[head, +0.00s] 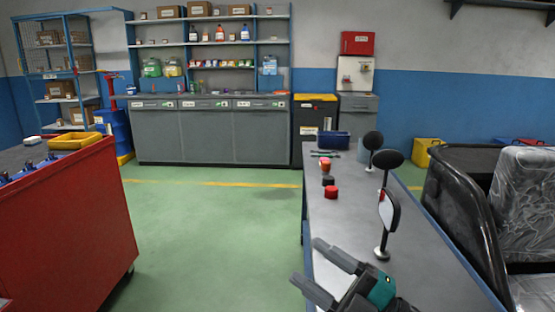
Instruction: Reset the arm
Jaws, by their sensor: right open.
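My right gripper (326,274) shows at the bottom of the head view, over the near left edge of the grey workbench (343,218). Its two grey fingers are apart and nothing is between them. A small mirror (388,210) on a round base stands on the bench just beyond and to the right of the gripper, apart from it. My left gripper is not in view.
Two more round black mirrors (387,159), red and black small items (331,192) and a blue bin (333,140) are on the bench. A red cart (70,225) stands left, a black vehicle (455,195) right. Green floor (215,235) is clear between.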

